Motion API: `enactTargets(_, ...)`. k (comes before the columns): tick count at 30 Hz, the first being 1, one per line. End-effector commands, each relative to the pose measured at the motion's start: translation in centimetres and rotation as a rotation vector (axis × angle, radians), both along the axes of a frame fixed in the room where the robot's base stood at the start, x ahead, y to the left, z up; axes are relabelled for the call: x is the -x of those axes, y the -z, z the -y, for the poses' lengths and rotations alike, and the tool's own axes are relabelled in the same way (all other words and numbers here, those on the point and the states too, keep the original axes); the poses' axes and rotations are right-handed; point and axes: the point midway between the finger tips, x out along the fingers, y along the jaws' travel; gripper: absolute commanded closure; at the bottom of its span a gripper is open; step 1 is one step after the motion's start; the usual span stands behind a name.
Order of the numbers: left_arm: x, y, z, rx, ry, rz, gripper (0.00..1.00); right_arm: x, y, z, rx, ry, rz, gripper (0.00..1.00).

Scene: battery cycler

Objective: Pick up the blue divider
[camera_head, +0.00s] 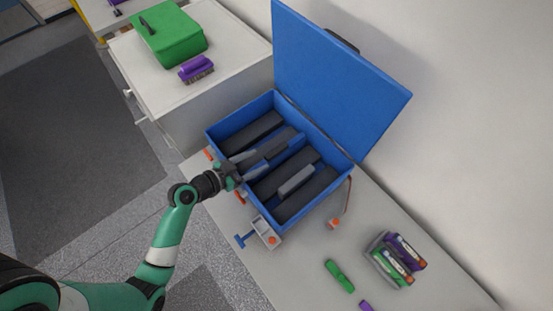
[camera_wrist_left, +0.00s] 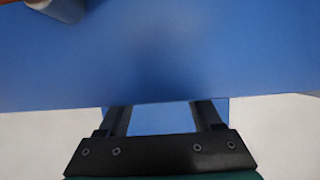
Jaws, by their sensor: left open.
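The blue divider (camera_head: 287,156) appears as a blue strip across the middle of the open blue case (camera_head: 243,116), between dark inserts. Its ends are hard to tell from the case walls. My left gripper (camera_head: 262,161) reaches in over the near wall of the case, with its fingers spread by the divider's near end. In the left wrist view, the left gripper (camera_wrist_left: 163,105) has its two fingers apart, and a broad blue surface fills the space ahead and shows between them. I cannot tell whether that surface is the divider or the case. My right gripper is not in view.
The case lid (camera_head: 335,85) stands open at the back. Dark inserts (camera_head: 252,132) and a grey block (camera_head: 296,180) lie inside. A clamp (camera_head: 264,232) sits at the front edge. A green tool (camera_head: 339,276) and a small battery tray (camera_head: 381,263) lie right.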

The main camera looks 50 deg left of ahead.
Motion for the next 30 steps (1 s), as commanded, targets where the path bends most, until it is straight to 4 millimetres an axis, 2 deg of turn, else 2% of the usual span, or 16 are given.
enactTargets(4, -1.1, 0.4, 0.3, 0.0, 0.004, 0.0, 0.34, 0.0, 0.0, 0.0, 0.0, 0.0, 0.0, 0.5)
enactTargets(10, -4.2, 1.7, 0.9, 0.0, 0.003, 0.0, 0.34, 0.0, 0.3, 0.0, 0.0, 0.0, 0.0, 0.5)
enactTargets(19, -4.8, 1.9, 0.8, 0.0, 0.0, 0.0, 0.36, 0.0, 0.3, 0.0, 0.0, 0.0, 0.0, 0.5)
enactTargets(30, -4.7, 1.9, 0.9, 0.0, 0.0, 0.0, 1.0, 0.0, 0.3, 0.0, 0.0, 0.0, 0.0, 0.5)
